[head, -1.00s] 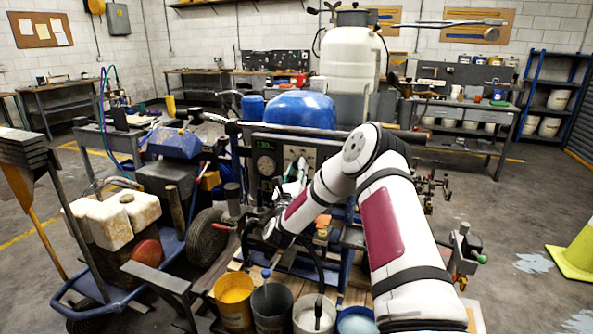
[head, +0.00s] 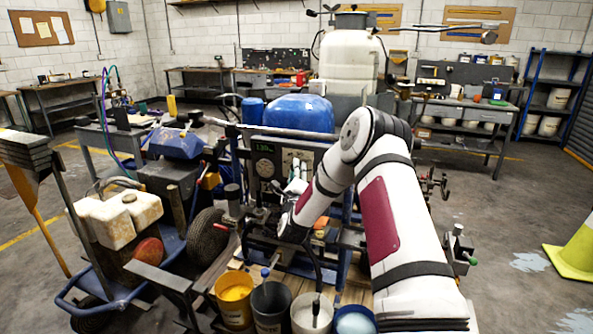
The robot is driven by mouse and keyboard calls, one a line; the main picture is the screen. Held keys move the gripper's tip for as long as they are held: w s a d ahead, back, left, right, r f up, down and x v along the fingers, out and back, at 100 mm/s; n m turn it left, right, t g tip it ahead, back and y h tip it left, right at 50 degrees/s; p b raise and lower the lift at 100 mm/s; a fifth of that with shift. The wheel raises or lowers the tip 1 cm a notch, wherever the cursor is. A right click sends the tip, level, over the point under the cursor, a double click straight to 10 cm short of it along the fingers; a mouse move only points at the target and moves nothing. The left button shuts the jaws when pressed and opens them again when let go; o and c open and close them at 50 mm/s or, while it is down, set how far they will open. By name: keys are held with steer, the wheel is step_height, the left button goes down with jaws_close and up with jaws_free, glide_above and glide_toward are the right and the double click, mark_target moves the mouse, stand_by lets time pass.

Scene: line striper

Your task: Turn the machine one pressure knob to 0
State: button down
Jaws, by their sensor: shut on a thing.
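A grey control panel (head: 270,152) with a small green-lit display (head: 264,148) and a round gauge (head: 264,168) stands on the striping machine at the middle. My gripper (head: 299,168) is at the panel's face, right of the gauge, small and partly hidden by my wrist and forearm. It is shut on what seems to be the pressure knob there. The knob itself is covered, so its setting cannot be read. The display's digits are too small to read surely.
Several paint buckets, one yellow (head: 233,298), stand in front of the machine. A cart with a cream tank (head: 118,214) stands left, beside a black wheel (head: 208,238). A blue tank (head: 300,112) sits behind the panel. A yellow-green cone (head: 577,250) is at the right, with open floor near it.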

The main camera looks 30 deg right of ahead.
steer(key=shift+w+a+r+n+g+y+b, duration=0.15)
steer(key=shift+n+g, duration=1.3)
steer(key=shift+n, duration=2)
steer(key=shift+w+a+r+n+g+y+b, duration=0.1)
steer(key=shift+r+n+g, duration=0.2)
steer(key=shift+n+g, duration=2.2)
steer(key=shift+w+a+r+n+g+y+b, duration=0.15)
steer(key=shift+n+g, duration=0.3)
steer(key=shift+n, duration=4)
steer(key=shift+s+d, duration=0.1)
steer(key=shift+d, duration=0.05)
steer(key=c, duration=1.2)
jaws_free()
steer(key=shift+c, duration=0.2)
steer(key=v, duration=1.2)
